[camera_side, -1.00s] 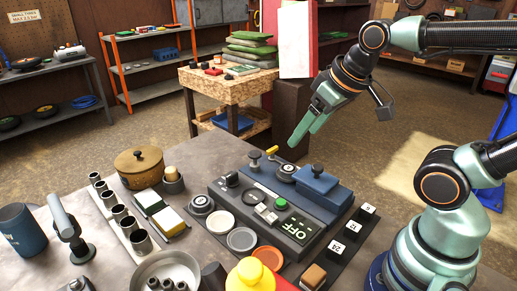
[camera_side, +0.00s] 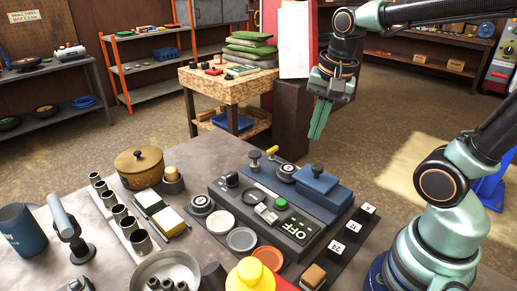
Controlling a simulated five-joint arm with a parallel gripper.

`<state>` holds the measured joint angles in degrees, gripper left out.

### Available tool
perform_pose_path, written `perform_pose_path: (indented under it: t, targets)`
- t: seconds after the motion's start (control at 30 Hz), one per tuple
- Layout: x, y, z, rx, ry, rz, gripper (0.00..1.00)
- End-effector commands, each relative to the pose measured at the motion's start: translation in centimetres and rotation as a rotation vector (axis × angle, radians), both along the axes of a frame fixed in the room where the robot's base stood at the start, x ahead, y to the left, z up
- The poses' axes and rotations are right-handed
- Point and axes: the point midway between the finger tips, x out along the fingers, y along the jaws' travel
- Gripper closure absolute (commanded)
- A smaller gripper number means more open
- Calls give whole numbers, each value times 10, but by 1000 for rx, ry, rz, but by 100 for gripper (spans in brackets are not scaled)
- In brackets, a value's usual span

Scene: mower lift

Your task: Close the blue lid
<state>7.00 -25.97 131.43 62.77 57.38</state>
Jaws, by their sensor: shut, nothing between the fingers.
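The blue lid (camera_side: 312,183) is a small blue plate with a dark round knob (camera_side: 317,169) on top. It sits at the right end of a long blue-grey housing behind the dark control panel. I cannot tell from this view whether it is fully down. My gripper (camera_side: 316,136) points straight down, its green fingers together and empty. In the picture its fingertips are just above the knob, with a visible gap. How far in depth they are from the lid is unclear.
The control panel (camera_side: 262,228) has a green button (camera_side: 280,203) and a display reading OFF. A yellow-tipped lever (camera_side: 272,150) and a dark knob stand left of the lid. Numbered tiles (camera_side: 352,227) lie to the right. A brown pot (camera_side: 139,167) and several metal cups are further left.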

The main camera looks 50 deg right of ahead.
Motion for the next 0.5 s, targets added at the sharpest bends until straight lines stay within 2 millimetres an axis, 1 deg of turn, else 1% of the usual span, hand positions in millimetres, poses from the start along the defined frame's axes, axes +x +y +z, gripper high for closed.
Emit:
perform_pose_path:
  t: [0.03, 0.23, 0.5]
  targets:
    - [1, -5, -2, 26, 35, -128, 100]
    - [1, -22, -9, 96, 154, -655, 100]
    - [0, -46, -19, 99, 298, -1375, 100]
